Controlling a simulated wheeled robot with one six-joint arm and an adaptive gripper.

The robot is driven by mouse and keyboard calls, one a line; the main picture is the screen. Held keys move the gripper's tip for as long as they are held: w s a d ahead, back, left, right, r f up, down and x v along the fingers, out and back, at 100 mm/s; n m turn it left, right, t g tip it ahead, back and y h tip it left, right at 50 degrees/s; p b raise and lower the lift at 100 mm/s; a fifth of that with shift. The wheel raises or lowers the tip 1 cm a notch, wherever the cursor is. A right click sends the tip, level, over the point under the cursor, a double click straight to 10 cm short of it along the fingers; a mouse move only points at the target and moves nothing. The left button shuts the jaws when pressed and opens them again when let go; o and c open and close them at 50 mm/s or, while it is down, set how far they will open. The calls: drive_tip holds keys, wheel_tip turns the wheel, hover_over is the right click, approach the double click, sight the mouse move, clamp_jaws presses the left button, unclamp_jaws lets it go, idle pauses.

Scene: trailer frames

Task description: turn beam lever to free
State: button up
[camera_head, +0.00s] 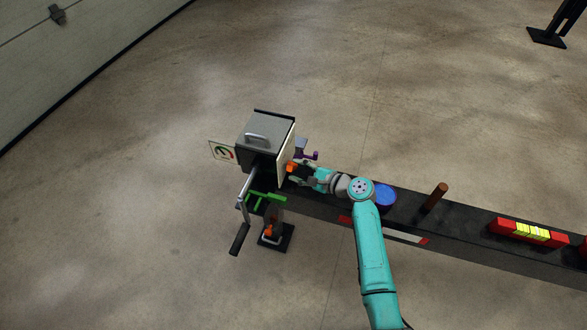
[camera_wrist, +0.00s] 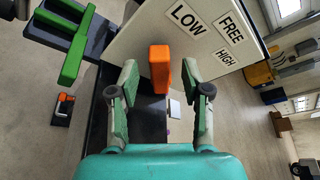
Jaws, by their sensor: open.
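The orange lever (camera_wrist: 160,68) stands out from a pale plate (camera_wrist: 178,35) marked LOW, FREE and HIGH in the wrist view. Its end points away from these labels, and I cannot tell which mark it is set to. My gripper (camera_wrist: 161,72) is open, with one finger on each side of the lever and a gap showing on both sides. How deep the lever sits between the fingers is unclear. In the head view the lever (camera_head: 291,167) shows as a small orange patch beside the grey box (camera_head: 267,133), partly hidden by my gripper (camera_head: 300,173).
A green bracket (camera_head: 265,198) and a crank with a black grip (camera_head: 240,238) are left of the beam. A blue round object (camera_head: 384,195), a brown post (camera_head: 435,197) and a red block with yellow parts (camera_head: 527,231) sit along the dark beam (camera_head: 465,217). Open floor surrounds it.

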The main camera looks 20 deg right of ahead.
sight(288, 157)
drive_tip(key=shift+x, duration=1.05)
clamp_jaws()
drive_tip(key=shift+d, duration=0.1)
drive_tip(key=m+g, duration=0.1)
drive_tip(key=w+d+r+m, duration=0.1)
drive_tip(key=m, duration=0.1)
drive_tip(key=shift+w+r+g+y, duration=0.2)
drive_tip(key=shift+w+g+y, duration=0.1)
drive_tip(key=shift+g, duration=0.1)
drive_tip(key=shift+w+d+r+m+g+y, duration=0.1)
drive_tip(key=shift+w+d+m+g+y, duration=0.2)
drive_tip(key=shift+w+m+g, duration=0.35)
drive_tip(key=shift+w+d+r+m+g+y, duration=0.1)
drive_tip(key=shift+w+d+m+g+y, duration=0.2)
drive_tip(key=shift+m, duration=0.65)
drive_tip(key=shift+s+d, duration=0.1)
